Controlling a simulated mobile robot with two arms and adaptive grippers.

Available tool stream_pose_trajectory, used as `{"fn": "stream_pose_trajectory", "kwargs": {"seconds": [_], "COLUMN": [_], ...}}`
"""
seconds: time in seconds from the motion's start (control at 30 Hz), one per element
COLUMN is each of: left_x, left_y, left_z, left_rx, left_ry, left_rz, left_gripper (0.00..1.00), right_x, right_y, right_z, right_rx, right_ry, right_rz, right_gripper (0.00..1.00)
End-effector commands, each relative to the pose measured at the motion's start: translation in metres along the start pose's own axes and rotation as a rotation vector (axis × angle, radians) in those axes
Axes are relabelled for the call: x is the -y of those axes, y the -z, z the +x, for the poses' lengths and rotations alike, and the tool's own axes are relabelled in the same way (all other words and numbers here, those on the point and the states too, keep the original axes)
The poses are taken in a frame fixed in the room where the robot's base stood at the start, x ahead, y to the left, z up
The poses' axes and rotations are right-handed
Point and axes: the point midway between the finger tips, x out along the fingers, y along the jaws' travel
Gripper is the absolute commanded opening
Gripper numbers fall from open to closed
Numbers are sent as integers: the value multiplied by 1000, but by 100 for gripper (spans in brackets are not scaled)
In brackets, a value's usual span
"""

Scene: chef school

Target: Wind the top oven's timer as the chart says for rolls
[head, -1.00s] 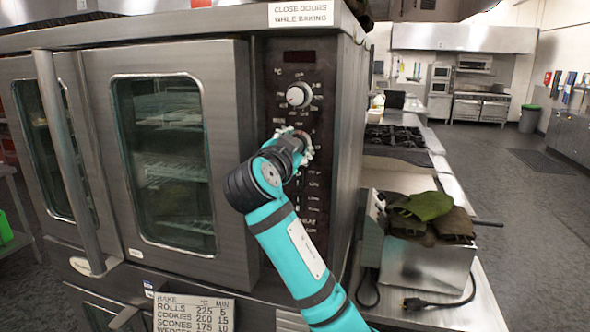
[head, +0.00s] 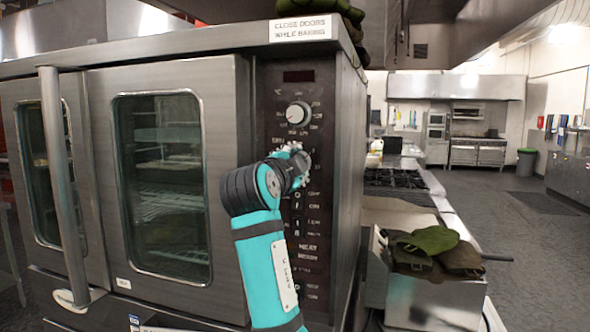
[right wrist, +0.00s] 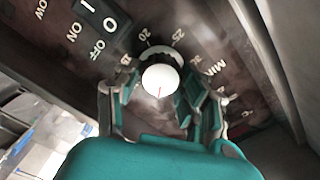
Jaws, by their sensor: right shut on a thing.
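The top oven (head: 235,110) fills the left of the head view, with its dark control panel (head: 313,245) beside the doors. My right gripper (head: 299,158) is at the panel below the white temperature knob (head: 299,113) and hides the knob it holds there. In the right wrist view, my right gripper (right wrist: 165,100) is shut on the white timer knob (right wrist: 161,79), with a finger on each side. A short red line marks its face. The dial around it reads 15, 20, 25 and MIN. My left gripper is out of view.
Only the top edge of the bake chart (head: 155,329) shows at the bottom. Right of the oven, a metal box (head: 430,300) with green and brown cloths on it stands on the counter. The aisle floor (head: 500,220) farther right is clear.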

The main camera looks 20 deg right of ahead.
Motion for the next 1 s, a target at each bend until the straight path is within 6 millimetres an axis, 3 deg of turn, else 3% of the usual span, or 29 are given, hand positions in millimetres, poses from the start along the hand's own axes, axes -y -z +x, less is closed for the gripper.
{"fn": "stream_pose_trajectory", "kwargs": {"seconds": [0.37, 0.4, 0.57, 1.0], "left_x": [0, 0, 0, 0], "left_y": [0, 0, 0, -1], "left_z": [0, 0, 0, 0], "left_rx": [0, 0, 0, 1], "left_ry": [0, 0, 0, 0], "left_rz": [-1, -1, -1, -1], "left_gripper": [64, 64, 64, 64], "right_x": [-1, -1, -1, 0], "right_y": [-1, -1, 0, 0], "right_z": [0, 0, 0, 0], "right_rx": [2, 2, 1, 0], "right_ry": [-3, -3, -2, 0], "right_rz": [3, 3, 3, 1], "right_gripper": [8, 44, 64, 64]}}
